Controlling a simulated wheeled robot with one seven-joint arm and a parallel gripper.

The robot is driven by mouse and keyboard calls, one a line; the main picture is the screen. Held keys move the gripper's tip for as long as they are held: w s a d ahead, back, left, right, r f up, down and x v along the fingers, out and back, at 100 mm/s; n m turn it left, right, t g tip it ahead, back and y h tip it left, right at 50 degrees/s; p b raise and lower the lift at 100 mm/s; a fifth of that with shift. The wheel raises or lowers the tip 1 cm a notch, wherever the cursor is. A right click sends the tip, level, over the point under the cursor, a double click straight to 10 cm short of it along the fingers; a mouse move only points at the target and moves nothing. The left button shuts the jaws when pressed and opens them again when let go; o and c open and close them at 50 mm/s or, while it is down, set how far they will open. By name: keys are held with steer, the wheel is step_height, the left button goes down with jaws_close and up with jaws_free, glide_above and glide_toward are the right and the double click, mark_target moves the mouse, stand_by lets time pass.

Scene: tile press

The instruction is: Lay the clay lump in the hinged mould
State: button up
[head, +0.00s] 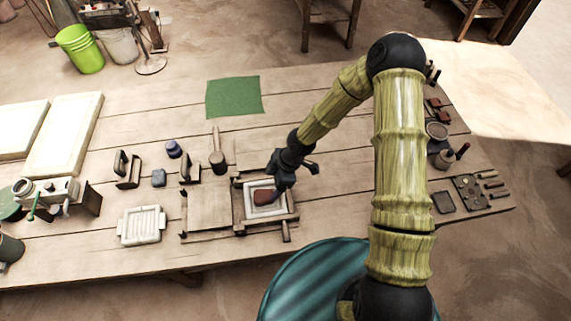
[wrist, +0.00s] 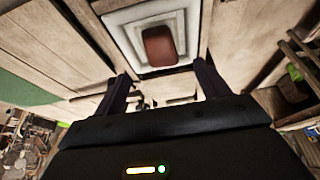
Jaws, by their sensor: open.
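The clay lump (head: 263,197) is a reddish-brown rounded block. It lies on the white stepped bed inside the wooden frame of the hinged mould (head: 240,228). The mould's flat wooden leaf (head: 208,208) lies open to the left of the frame. My gripper (head: 292,182) is over the far right part of the frame, its fingers spread. In the wrist view the clay lump (wrist: 158,46) sits on the pale bed (wrist: 117,20), beyond and between the open fingers (wrist: 161,70), with nothing held between them. Part of the frame's far side is hidden by my gripper.
A mallet (head: 217,160) and a green cloth (head: 234,96) lie behind the mould. A white ribbed tray (head: 141,225) is to the left. Small tools (head: 470,190) and a dark cup (head: 446,158) stand at the right. Bare planks lie between the cloth and my arm.

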steer(key=s+v, duration=0.1)
steer(key=v, duration=0.9)
steer(key=shift+w+r, duration=0.25)
steer(key=shift+w, duration=0.25)
steer(key=shift+d, duration=0.1)
steer(key=s+d+r+m+t+h, duration=0.1)
steer(key=s+d+r+m, duration=0.3)
steer(key=d+r+m, duration=0.4)
steer(key=s+d+r+m+t+h, duration=0.2)
steer(key=s+d+r+m+h, duration=0.1)
steer(key=d+r+m, duration=0.4)
steer(key=s+d+m, duration=0.1)
steer(key=d+m, duration=0.2)
steer(key=m, duration=0.2)
steer(key=shift+s+d+r+m+t, duration=0.3)
steer(key=shift+s+r, duration=0.1)
